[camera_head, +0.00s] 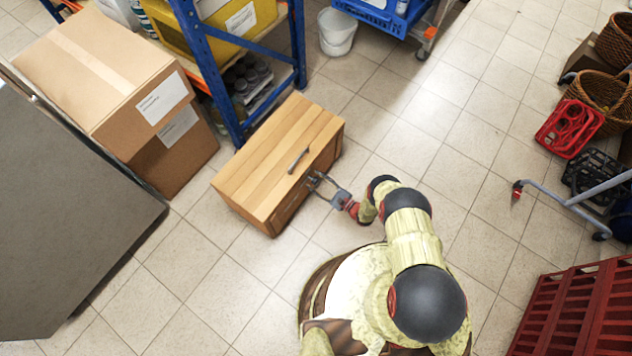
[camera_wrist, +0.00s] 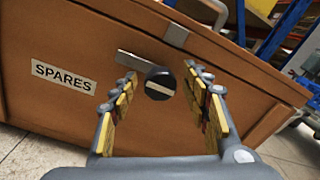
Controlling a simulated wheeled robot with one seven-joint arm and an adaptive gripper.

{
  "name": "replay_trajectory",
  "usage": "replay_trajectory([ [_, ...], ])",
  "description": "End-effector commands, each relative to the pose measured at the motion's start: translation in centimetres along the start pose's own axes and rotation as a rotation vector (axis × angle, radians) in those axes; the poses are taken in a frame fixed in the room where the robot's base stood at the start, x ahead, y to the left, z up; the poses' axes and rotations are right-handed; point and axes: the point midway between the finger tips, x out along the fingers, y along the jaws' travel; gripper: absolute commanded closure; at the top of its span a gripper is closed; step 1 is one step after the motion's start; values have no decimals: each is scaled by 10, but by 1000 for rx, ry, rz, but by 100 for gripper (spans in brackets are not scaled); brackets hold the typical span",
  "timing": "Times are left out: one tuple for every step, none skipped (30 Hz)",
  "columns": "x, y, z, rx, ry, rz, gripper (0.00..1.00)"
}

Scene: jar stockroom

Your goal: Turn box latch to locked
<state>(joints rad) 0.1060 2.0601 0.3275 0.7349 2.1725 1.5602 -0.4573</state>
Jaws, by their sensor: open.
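The wooden box (camera_head: 262,160) stands on the floor in the middle of the head view. Its front face (camera_wrist: 50,45) fills much of the wrist view and has a SPARES label (camera_wrist: 63,76). The latch (camera_wrist: 158,84) is a round black knob with a pale stripe across it. A flat metal bar (camera_wrist: 137,61) runs from the knob up to the left. My gripper (camera_wrist: 161,78) is open, with one finger on each side of the knob. I cannot tell whether either finger touches it. In the head view my gripper (camera_head: 320,183) is at the box's front.
A grey handle (camera_head: 298,160) is on the box lid. A blue shelf rack (camera_head: 215,75) stands close behind the box. Cardboard cartons (camera_head: 105,75) are to the left. The tiled floor (camera_head: 405,130) right of the box is clear. A red crate (camera_head: 580,315) is at lower right.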

Motion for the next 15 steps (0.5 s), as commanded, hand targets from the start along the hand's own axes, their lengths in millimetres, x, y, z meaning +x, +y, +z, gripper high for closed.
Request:
replay_trajectory([
  [1,0,0,0,0,0,53],
  [2,0,0,0,0,-1,53],
  [2,0,0,0,1,-1,53],
  [2,0,0,0,1,-1,53],
  [2,0,0,0,1,-1,53],
  [2,0,0,0,1,-1,53],
  [2,0,0,0,1,-1,53],
  [2,0,0,0,1,-1,53],
  [2,0,0,0,1,-1,54],
  [2,0,0,0,1,-1,56],
  [2,0,0,0,0,-1,57],
  [2,0,0,0,0,-1,60],
  [2,0,0,1,0,-1,61],
  [2,0,0,1,0,-1,63],
  [2,0,0,1,0,-1,65],
])
